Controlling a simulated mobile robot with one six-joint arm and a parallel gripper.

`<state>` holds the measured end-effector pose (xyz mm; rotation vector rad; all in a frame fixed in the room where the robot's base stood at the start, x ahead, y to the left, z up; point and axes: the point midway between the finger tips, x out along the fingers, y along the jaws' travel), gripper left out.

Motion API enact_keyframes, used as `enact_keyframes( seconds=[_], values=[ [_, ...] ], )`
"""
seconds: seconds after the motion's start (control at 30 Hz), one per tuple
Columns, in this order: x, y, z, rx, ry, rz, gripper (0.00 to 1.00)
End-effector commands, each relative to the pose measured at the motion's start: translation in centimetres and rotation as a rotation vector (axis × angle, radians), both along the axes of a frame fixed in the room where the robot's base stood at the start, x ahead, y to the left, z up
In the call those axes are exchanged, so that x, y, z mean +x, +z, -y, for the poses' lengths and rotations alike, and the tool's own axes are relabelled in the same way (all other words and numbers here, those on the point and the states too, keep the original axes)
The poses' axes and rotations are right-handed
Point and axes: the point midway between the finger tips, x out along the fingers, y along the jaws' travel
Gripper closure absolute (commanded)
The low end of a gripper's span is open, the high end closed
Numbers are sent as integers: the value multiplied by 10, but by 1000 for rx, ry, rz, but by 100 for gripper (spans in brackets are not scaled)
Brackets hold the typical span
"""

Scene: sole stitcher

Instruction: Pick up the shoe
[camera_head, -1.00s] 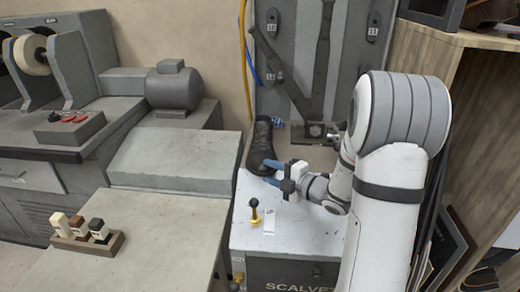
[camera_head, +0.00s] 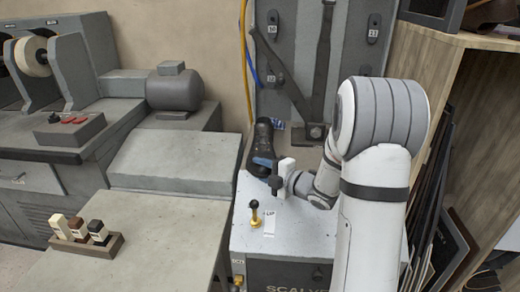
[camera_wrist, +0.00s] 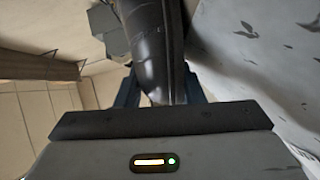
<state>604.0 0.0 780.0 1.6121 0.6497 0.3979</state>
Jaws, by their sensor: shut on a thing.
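The black shoe (camera_head: 262,140) is at the back left of the grey machine's top (camera_head: 300,228), near the machine's upright back. My gripper (camera_head: 263,164) reaches it from the right and is shut on its near part. In the wrist view the dark, shiny shoe (camera_wrist: 152,50) stands between my blue fingers (camera_wrist: 158,90). The fingers are partly hidden behind the gripper body. I cannot tell from these views whether the shoe is clear of the surface.
A small black-knobbed brass lever (camera_head: 255,212) stands in front of the shoe. The machine's upright back (camera_head: 300,60) rises behind. A wooden shelf (camera_head: 435,70) stands right.

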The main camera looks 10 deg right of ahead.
Motion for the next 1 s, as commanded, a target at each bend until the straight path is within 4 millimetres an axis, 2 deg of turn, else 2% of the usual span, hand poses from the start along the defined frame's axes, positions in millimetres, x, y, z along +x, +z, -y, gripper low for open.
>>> enact_keyframes(
  seconds=[0.23,0.33,0.7,1.0],
  values=[
    [0,1,1,-1,-1,1,100],
    [0,10,1,-1,-1,2,100],
    [0,82,1,-3,-2,7,100],
    [-8,125,-2,-2,-2,5,100]
  ],
)
